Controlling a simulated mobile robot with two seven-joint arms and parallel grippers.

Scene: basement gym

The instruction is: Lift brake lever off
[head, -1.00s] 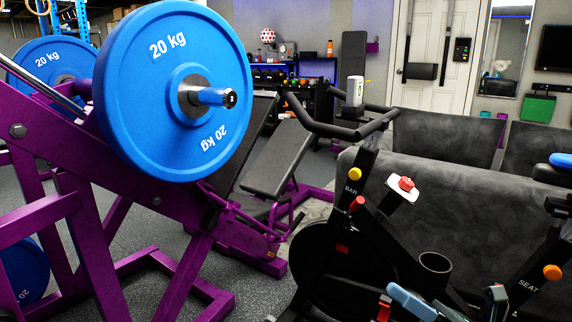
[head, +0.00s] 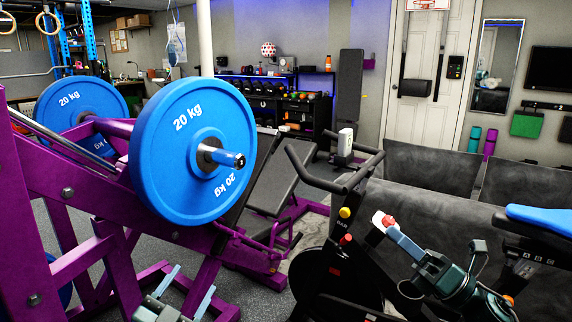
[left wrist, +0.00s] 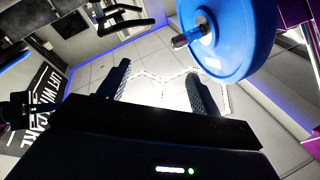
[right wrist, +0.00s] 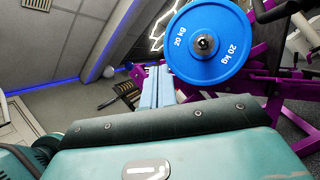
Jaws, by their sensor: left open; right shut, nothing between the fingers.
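The exercise bike (head: 328,262) stands right of centre in the head view. A red-tipped lever on a white plate (head: 379,218), which looks like the brake lever, sits on its frame below the handlebar. My right gripper (head: 389,228) is shut and empty, its fingertips overlapping the lever in the picture; I cannot tell if they touch. The shut fingers also show in the right wrist view (right wrist: 159,70); the lever is not discernible there. My left gripper (head: 193,277) is open and empty, low in front of the purple machine; its spread fingers show in the left wrist view (left wrist: 157,75).
A purple weight machine (head: 108,225) with blue 20 kg plates (head: 165,150) stands at left. A dark grey sofa-like piece (head: 440,215) stands behind the bike. Grey floor shows between machine and bike.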

